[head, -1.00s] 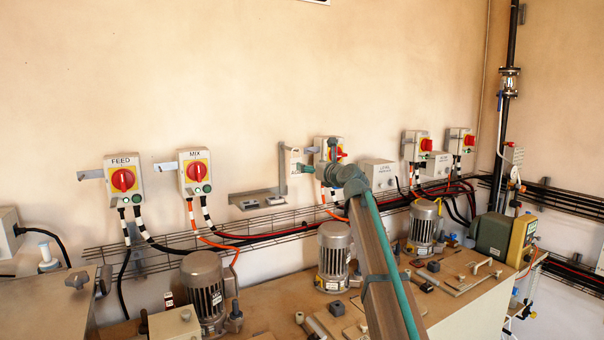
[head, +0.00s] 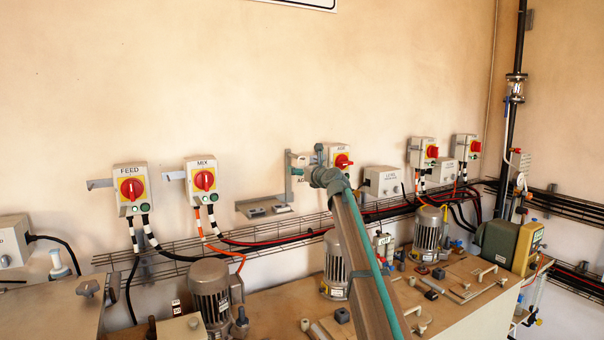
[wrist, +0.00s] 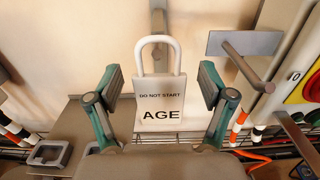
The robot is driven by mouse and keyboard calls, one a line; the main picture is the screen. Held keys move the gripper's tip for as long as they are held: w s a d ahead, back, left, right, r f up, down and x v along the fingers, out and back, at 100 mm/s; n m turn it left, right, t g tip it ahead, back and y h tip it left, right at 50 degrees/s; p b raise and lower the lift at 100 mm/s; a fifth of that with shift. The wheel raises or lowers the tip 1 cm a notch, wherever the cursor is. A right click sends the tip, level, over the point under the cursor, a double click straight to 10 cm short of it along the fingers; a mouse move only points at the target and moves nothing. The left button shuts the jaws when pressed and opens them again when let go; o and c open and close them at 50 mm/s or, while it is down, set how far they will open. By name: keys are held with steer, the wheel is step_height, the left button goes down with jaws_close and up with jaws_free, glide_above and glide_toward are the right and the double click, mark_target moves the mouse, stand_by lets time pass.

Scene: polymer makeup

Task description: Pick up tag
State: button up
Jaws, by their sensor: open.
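A white padlock-shaped tag (wrist: 160,103) marked "DO NOT START AGE" faces me in the middle of the wrist view. Its pale shackle is at the top, just below a grey bracket (wrist: 158,20) on the wall. My gripper (wrist: 161,88) is open, with one green-and-grey finger on each side of the tag and a visible gap at both sides. In the head view the tag (head: 301,180) is small and partly hidden beside my gripper (head: 320,155). Whether the shackle hangs on the bracket is unclear.
A switch box with a yellow plate and red knob (wrist: 313,86) is close on the right. A grey plate with a protruding peg (wrist: 250,62) is beside it. A shelf with a square-holed item (wrist: 48,154) is lower left. Cables and wire tray (head: 200,245) run below.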

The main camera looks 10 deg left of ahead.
steer(key=c, duration=1)
steer(key=shift+r, duration=0.25)
steer(key=r+b+v, duration=0.1)
steer(key=b+v, duration=0.3)
steer(key=v, duration=1.4)
